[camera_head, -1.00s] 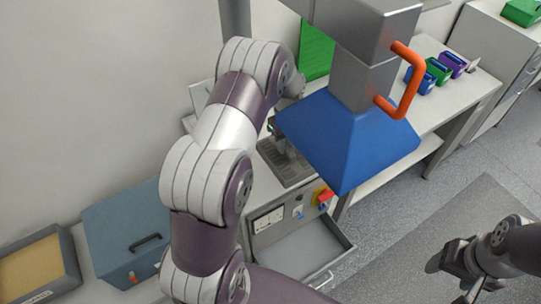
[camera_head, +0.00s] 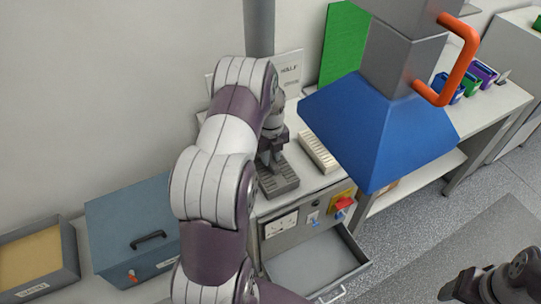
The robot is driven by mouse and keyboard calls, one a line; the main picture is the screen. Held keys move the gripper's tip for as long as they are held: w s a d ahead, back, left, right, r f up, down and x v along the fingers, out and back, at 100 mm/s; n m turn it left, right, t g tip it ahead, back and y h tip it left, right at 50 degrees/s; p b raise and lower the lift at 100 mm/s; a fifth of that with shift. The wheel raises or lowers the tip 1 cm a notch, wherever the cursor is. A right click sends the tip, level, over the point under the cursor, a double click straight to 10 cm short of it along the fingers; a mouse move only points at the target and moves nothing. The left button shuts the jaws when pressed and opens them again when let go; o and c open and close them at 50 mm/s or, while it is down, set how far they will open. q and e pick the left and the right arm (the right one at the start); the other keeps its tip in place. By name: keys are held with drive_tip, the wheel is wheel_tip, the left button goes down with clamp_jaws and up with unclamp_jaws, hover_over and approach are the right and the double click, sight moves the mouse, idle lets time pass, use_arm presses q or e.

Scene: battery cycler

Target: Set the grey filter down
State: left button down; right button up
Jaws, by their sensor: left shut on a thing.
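The grey filter (camera_head: 279,182) is a flat, dark grey, ribbed block at the front of the bench top, just above the front panel. My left gripper (camera_head: 271,164) points down and is shut on it, covering its back part. The filter looks low over the bench or on it; I cannot tell whether its underside touches. My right gripper (camera_head: 455,287) is at the bottom right, over the floor, partly cut off by the frame edge. I cannot tell whether its jaws are open.
A cream ribbed block (camera_head: 319,152) lies right of the filter. A blue hood (camera_head: 378,130) with an orange handle (camera_head: 461,62) hangs close on the right. A drawer (camera_head: 314,262) stands open below. A blue-grey box (camera_head: 133,225) and an open-topped tray (camera_head: 35,262) stand left.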

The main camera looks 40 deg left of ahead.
sight(271, 160)
use_arm(q)
drive_tip(key=c, duration=0.9)
unclamp_jaws()
drive_tip(key=shift+s+d, duration=0.1)
drive_tip(key=shift+c, duration=0.2)
drive_tip(key=shift+r, duration=0.1)
drive_tip(key=shift+r, duration=0.4)
wheel_tip(271, 160, up, 11)
drive_tip(key=shift+r, duration=0.2)
